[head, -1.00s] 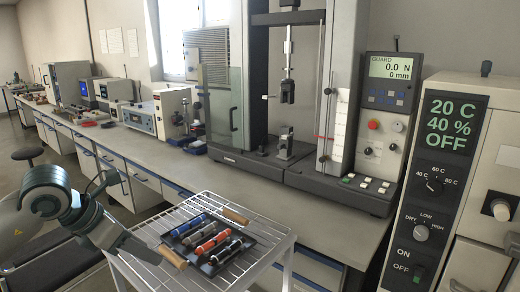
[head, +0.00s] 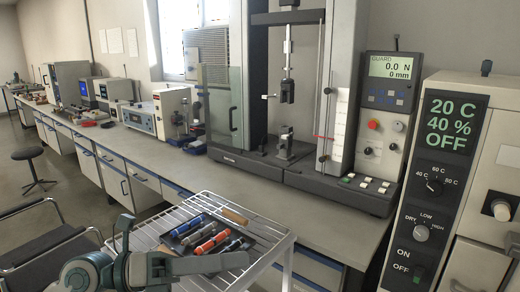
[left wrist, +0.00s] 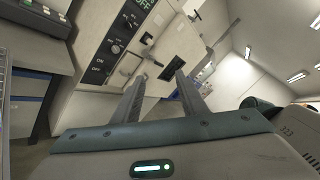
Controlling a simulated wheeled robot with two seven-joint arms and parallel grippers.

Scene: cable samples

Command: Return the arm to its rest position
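My left arm comes in at the bottom of the head view, with the left gripper (head: 240,263) pointing right, low in front of the wire-topped cart. In the left wrist view the gripper's two fingers (left wrist: 163,76) stand apart with nothing between them. The fingers point toward the grey control cabinet (left wrist: 95,45). A dark tray with wooden handles (head: 234,215) lies on the cart and holds several cable samples, among them a blue one (head: 189,224) and an orange-red one (head: 211,243). My left arm covers the tray's near edge. My right gripper is in neither view.
The wire-topped cart (head: 271,233) stands before the long bench (head: 255,180). The testing machine (head: 345,90) is on the bench. The control cabinet (head: 455,150) reads 20 C, 40 %, OFF at right. A dark chair (head: 45,250) and a stool (head: 30,154) are at left.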

